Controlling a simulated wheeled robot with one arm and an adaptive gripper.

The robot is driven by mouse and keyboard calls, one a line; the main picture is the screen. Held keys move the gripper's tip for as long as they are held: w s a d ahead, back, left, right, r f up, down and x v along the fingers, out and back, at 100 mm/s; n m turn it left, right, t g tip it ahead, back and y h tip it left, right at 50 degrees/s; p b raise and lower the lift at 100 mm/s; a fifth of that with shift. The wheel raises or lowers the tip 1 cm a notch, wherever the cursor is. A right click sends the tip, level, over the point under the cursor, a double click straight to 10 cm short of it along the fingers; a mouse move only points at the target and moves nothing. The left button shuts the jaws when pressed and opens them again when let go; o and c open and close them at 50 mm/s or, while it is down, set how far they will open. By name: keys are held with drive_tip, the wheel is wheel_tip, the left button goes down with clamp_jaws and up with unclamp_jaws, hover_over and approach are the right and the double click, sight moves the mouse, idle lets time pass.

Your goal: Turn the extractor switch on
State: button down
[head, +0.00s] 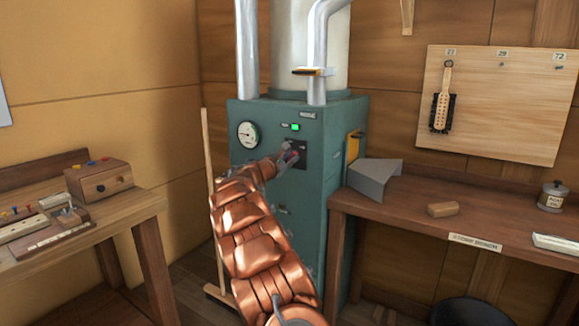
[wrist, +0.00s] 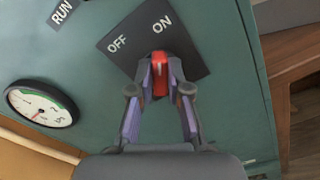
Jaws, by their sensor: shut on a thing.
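The extractor switch has a red lever (wrist: 160,74) on a dark plate (wrist: 190,48) marked OFF on the left and ON on the right. The plate is on the front of a green cabinet (head: 259,174). My gripper (wrist: 160,80) is shut on the red lever, with one finger on each side of it. The fingers partly hide the lever, and I cannot tell which mark it points to. In the head view my gripper (head: 289,152) is at the plate. A green lamp (head: 295,127) above the plate is lit.
A round gauge (head: 248,135) is left of the plate. A table (head: 120,208) with a wooden box (head: 99,180) stands at the left. A broom handle (head: 208,150) leans beside the cabinet.

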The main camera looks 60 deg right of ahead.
idle(0.4)
drive_tip(key=c, duration=1.1)
unclamp_jaws()
drive_tip(key=shift+s+a, duration=0.15)
drive_tip(key=shift+a, duration=2.85)
drive_tip(key=shift+s+a, duration=0.1)
drive_tip(key=shift+a, duration=2.9)
